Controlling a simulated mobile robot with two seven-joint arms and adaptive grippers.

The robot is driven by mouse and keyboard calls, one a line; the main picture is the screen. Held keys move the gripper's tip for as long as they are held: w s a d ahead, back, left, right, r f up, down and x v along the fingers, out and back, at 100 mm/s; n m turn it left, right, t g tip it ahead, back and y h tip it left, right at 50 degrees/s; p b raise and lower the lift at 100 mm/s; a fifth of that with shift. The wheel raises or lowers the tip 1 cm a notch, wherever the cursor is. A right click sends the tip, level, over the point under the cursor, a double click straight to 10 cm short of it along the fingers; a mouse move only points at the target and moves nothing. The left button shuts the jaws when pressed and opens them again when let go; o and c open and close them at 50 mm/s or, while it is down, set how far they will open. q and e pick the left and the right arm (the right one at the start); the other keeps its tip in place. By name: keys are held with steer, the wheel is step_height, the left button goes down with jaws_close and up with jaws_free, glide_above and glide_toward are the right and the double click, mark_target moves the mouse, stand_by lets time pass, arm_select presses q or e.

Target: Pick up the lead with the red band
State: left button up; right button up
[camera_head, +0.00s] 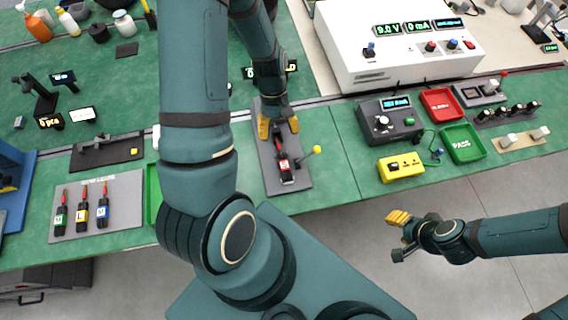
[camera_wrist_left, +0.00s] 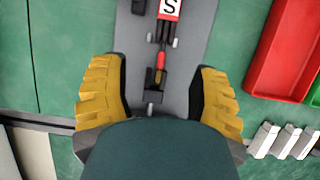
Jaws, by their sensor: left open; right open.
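The lead with the red band (camera_head: 284,165) lies in a grey fixture (camera_head: 301,184) on the green bench. In the left wrist view its red label (camera_wrist_left: 170,9), marked S, is at the top, and its thin red and yellow end (camera_wrist_left: 160,66) points down between my fingers. My left gripper (camera_head: 278,126) is open over the far end of the fixture, with its yellow fingers on either side of the lead's thin end, not closed on it. My right gripper (camera_head: 398,235) is open and empty, over the floor in front of the bench.
Three leads with green (camera_head: 60,217), yellow (camera_head: 82,212) and blue (camera_head: 103,210) bands lie on a grey mat (camera_head: 128,184) at the left. Red (camera_head: 441,104) and green (camera_head: 463,143) trays and a yellow meter (camera_head: 401,168) stand at the right.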

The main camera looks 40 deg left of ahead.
mark_target(280, 151)
arm_select(q)
steer(key=shift+b+x, duration=0.35)
steer(key=shift+x, duration=2.8)
steer(key=shift+s+a, duration=0.1)
steer(key=shift+s, duration=0.05)
jaws_close()
